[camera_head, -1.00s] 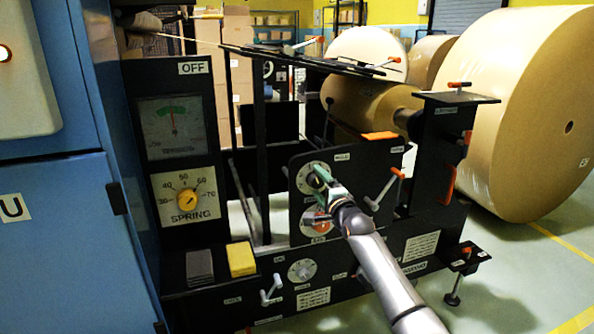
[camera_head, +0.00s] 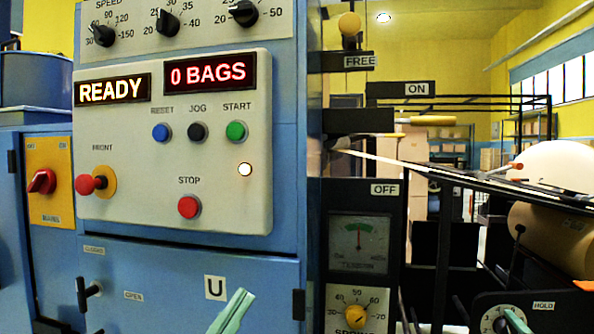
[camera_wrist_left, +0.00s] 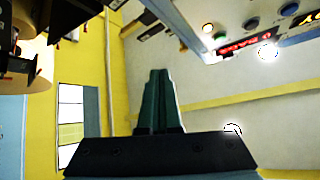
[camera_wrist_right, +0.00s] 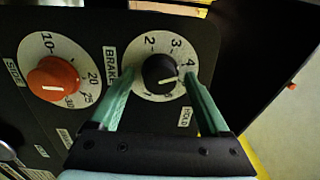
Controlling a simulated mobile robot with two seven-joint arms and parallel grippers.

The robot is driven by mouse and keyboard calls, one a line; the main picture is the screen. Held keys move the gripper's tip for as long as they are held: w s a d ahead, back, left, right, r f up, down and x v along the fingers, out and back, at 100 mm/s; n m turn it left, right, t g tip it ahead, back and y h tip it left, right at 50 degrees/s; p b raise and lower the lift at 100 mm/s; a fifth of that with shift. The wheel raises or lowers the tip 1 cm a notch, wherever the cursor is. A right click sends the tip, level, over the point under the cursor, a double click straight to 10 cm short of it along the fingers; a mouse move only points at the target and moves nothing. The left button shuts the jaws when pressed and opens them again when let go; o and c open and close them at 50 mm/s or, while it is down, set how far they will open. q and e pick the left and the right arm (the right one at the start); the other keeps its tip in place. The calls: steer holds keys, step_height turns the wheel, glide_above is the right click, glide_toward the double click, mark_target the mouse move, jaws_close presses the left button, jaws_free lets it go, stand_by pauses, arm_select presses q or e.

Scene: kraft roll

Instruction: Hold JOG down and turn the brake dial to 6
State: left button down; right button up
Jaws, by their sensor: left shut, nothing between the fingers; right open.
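The black JOG button (camera_head: 197,131) is on the light control panel, between blue RESET and green START. It also shows in the left wrist view (camera_wrist_left: 252,24). My left gripper (camera_head: 241,294) is shut and empty, below the panel in front of the blue cabinet, apart from the button. The brake dial (camera_wrist_right: 159,72) is a black knob with a white pointer on a numbered disc.
A red STOP button (camera_head: 189,207) and a red FRONT knob (camera_head: 86,184) are low on the panel. The displays read READY and 0 BAGS. An orange knob (camera_wrist_right: 53,78) is beside the brake dial. A yellow SPRING knob (camera_head: 356,318) is below the gauge.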

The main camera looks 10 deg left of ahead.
arm_select(q)
steer(key=w+a+r+n+t+y, duration=0.25)
steer(key=a+r+y, duration=0.4)
steer(key=r, duration=0.45)
steer(key=n+y, duration=0.5)
steer(key=y, duration=0.2)
glide_toward(196, 132)
steer(key=s+a+r, duration=0.1)
steer(key=s+r, duration=0.4)
steer(key=shift+s+a+r+t, duration=0.1)
steer(key=shift+s+t, duration=0.1)
steer(key=shift+t, duration=0.25)
steer(key=shift+w, duration=4.4)
steer(key=shift+w, duration=0.15)
steer(key=shift+w, duration=0.3)
